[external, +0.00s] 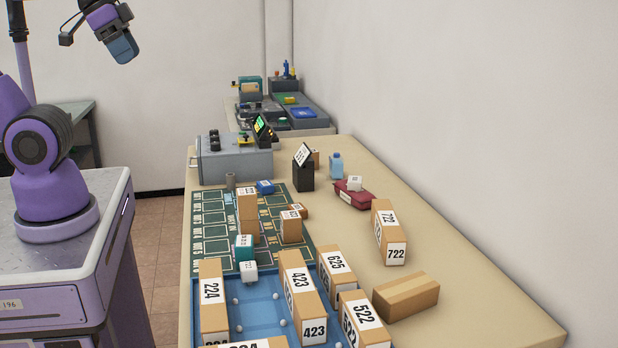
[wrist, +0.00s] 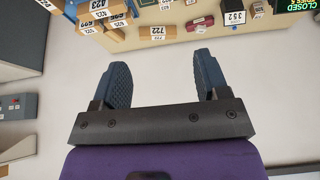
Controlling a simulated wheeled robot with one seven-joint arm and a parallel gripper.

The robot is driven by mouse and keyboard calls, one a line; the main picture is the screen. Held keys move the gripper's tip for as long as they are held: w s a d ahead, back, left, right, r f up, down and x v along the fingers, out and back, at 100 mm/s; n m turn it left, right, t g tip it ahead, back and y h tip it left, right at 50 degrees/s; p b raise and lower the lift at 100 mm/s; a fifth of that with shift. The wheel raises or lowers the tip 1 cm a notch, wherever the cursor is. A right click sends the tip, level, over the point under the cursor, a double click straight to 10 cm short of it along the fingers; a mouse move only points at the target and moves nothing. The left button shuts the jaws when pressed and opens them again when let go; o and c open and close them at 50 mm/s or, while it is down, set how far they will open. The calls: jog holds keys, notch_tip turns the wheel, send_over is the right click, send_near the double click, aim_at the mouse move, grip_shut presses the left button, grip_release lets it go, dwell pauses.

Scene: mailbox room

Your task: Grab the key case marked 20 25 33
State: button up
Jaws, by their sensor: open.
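No marking 20 25 33 is readable in either view, so I cannot tell which item is the key case. A dark red case (external: 352,194) with a small white cube on it lies on the table right of the black sign holder. It also shows small at the top of the wrist view (wrist: 200,23). A small blue item (external: 265,187) and a teal block (external: 244,248) sit on or by the green mat; their labels are too small to read. My gripper (wrist: 163,72) is open and empty, its two blue fingers apart, raised high at upper left, far from the table items.
Tan boxes marked 722 (external: 389,232), 423 (external: 302,297) and 224 (external: 213,300) stand on the long table (external: 480,290), some in a blue tray (external: 262,318). A grey machine (external: 235,163) stands behind the mat. The table's right side has free room.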

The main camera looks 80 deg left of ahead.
jog(key=w+d+f+g, duration=0.2)
jog(key=w+f, duration=0.3)
jog(key=w, duration=0.4)
jog(key=m+g, duration=0.2)
jog(key=g, duration=0.1)
send_over(244, 240)
jog(key=f, duration=2.6)
jog(key=shift+s+a, duration=0.1)
jog(key=shift+a, duration=0.25)
jog(key=shift+d+f, duration=0.15)
jog(key=shift+f, duration=2.8)
jog(key=shift+d+f, duration=0.15)
jog(key=shift+f, duration=2.8)
jog(key=c, duration=0.7)
